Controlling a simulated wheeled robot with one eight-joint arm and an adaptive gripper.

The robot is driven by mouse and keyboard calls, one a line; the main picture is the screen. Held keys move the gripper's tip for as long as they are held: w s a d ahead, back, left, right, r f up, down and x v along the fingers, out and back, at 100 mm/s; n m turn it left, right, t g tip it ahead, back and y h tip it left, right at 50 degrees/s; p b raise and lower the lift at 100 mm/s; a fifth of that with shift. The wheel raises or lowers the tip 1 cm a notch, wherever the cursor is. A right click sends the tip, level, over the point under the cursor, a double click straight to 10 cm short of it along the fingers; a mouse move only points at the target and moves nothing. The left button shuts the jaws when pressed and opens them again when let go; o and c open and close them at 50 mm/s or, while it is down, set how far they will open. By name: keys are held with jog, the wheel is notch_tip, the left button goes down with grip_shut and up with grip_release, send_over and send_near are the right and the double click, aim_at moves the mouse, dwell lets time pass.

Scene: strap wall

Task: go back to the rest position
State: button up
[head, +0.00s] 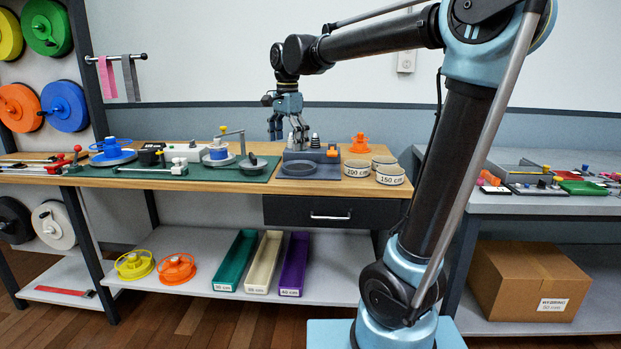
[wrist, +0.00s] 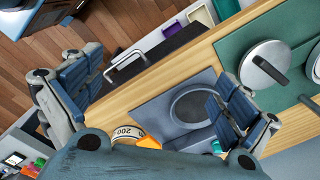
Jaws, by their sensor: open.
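My gripper (head: 284,128) hangs from the arm above the right part of the wooden workbench (head: 335,190), fingers pointing down. In the wrist view its two blue-padded fingers (wrist: 160,97) stand wide apart with nothing between them. Below the fingers is a grey station (wrist: 165,105) with a round dark plate; in the head view this grey station (head: 312,168) carries small weights at its back. The gripper appears to be above the station, apart from it.
Round tubs (head: 390,175) labelled 200 cm and 150 cm stand right of the station. A green mat (head: 190,180) with a reel and clamps lies to the left. A drawer (head: 320,213) is shut below. A cardboard box (head: 528,280) stands on the right bench's lower shelf.

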jog(key=s+d+f+n, duration=0.2)
jog(key=s+d+f, duration=0.1)
jog(key=d, duration=0.2)
jog(key=s+d+f+n+t, duration=0.1)
jog(key=s+d+f, duration=0.2)
jog(key=d, duration=0.3)
jog(key=s+d+f+n, duration=0.2)
jog(key=s+d+f, duration=0.1)
jog(key=d, duration=0.2)
jog(key=s+d+f+n, duration=0.2)
jog(key=s+d+f, duration=0.3)
jog(key=f, duration=0.3)
jog(key=s+d+f+n, duration=0.3)
jog(key=s+d+f, duration=0.2)
jog(key=s+f, duration=0.2)
jog(key=shift+s+f+t, duration=0.15)
jog(key=shift+f+t, duration=0.25)
jog(key=shift+f, duration=0.55)
jog(key=shift+w+f, duration=0.2)
jog(key=shift+w, duration=0.25)
